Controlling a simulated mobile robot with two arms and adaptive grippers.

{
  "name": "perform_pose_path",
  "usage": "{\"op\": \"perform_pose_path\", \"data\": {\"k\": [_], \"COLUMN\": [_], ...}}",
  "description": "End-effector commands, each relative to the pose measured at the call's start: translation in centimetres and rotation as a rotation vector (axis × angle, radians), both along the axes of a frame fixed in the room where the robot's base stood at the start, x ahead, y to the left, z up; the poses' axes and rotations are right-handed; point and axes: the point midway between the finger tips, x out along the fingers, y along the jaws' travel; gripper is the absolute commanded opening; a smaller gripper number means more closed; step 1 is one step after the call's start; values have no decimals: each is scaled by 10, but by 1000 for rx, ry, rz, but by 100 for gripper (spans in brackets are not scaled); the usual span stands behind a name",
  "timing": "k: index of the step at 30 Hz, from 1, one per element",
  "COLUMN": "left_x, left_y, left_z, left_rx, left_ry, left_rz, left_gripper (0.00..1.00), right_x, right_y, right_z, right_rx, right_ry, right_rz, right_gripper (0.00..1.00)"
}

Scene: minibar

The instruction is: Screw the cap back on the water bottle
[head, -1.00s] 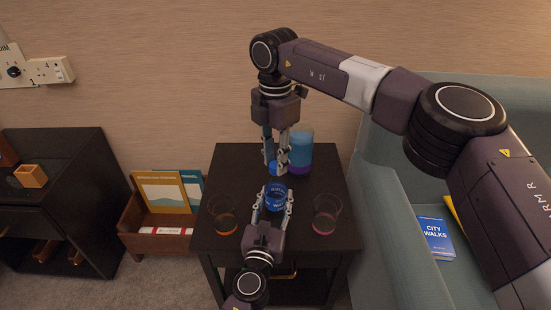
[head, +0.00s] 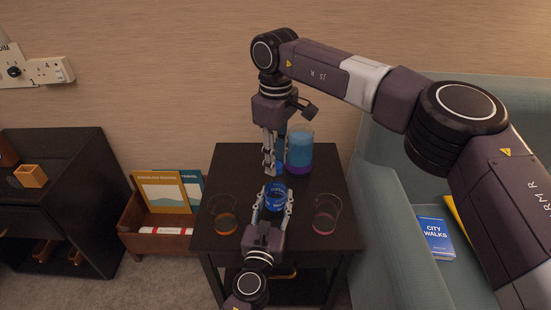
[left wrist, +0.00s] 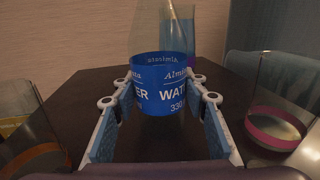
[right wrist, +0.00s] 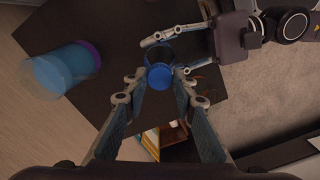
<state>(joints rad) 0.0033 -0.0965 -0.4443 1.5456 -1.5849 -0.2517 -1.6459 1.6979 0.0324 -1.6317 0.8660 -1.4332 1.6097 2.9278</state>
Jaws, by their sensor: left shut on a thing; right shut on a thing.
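The water bottle (head: 276,198) stands on the dark table, with a blue label band that also shows in the left wrist view (left wrist: 160,88). My left gripper (head: 276,191) is shut around it from the front side. The blue cap (right wrist: 160,78) is pinched between the fingertips of my right gripper (head: 272,172), which points down just behind and above the bottle. In the right wrist view the cap sits in front of the bottle's blue ring and partly covers it. I cannot tell whether cap and bottle touch. The bottle's neck is not clear.
A tall container of blue and purple liquid (head: 300,152) stands close to the right gripper. A glass with orange (head: 224,216) is left of the bottle and one with pink (head: 325,214) right. A wooden book box (head: 160,225) and a teal sofa (head: 385,205) flank the table (head: 235,165).

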Motion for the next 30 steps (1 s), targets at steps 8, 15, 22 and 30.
{"op": "perform_pose_path", "data": {"k": [8, 15, 22, 30], "left_x": [0, 0, 0, 0], "left_y": [0, 0, 0, 0], "left_z": [-1, -1, -1, -1], "left_rx": [0, 0, 0, 0], "left_ry": [2, 2, 1, 1], "left_rz": [0, 0, 0, 0], "left_gripper": [0, 0, 0, 0], "right_x": [1, 0, 1, 0], "right_y": [0, 0, 0, 0], "right_z": [1, 0, 17, 45], "right_rx": [0, 0, 1, 0], "right_ry": [-1, -1, -3, -1], "right_rz": [1, 3, 3, 3], "right_gripper": [42, 42, 42, 42]}}
